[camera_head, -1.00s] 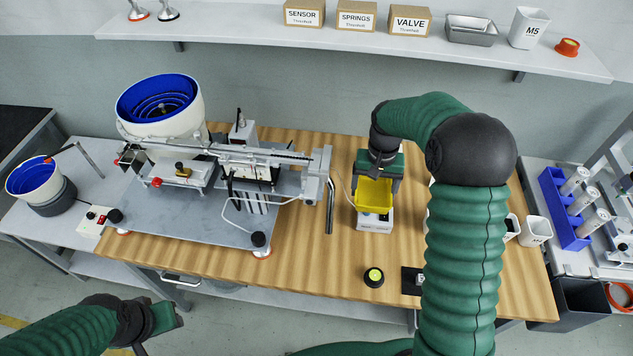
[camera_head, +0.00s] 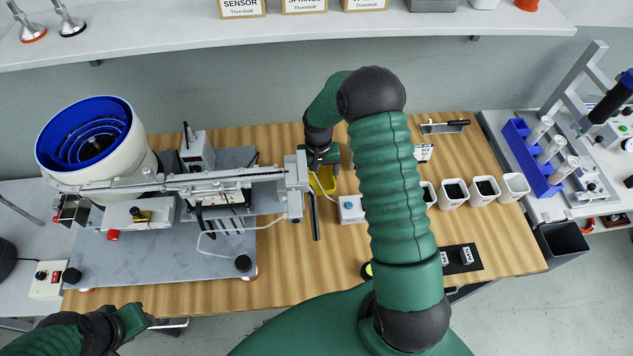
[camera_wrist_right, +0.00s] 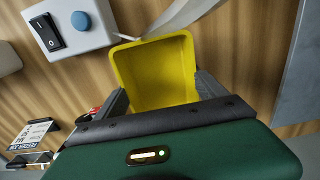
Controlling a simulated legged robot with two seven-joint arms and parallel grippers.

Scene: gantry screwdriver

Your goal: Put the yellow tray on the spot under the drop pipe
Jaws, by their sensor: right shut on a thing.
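The yellow tray (camera_head: 327,181) is in the jaws of my right gripper (camera_head: 323,168), just right of the feeder machine's end block. In the right wrist view the empty tray (camera_wrist_right: 158,72) sits between the two fingers of my right gripper (camera_wrist_right: 162,98). The spot under the pipe cannot be made out. My left gripper (camera_head: 138,319) is at the lower left, away from the table objects; its fingers are unclear.
A white switch box (camera_head: 351,209) stands right of the tray; it also shows in the wrist view (camera_wrist_right: 68,28). The feeder machine's metal plate (camera_head: 160,255) fills the table's left. Several white cups (camera_head: 453,195) stand at the right.

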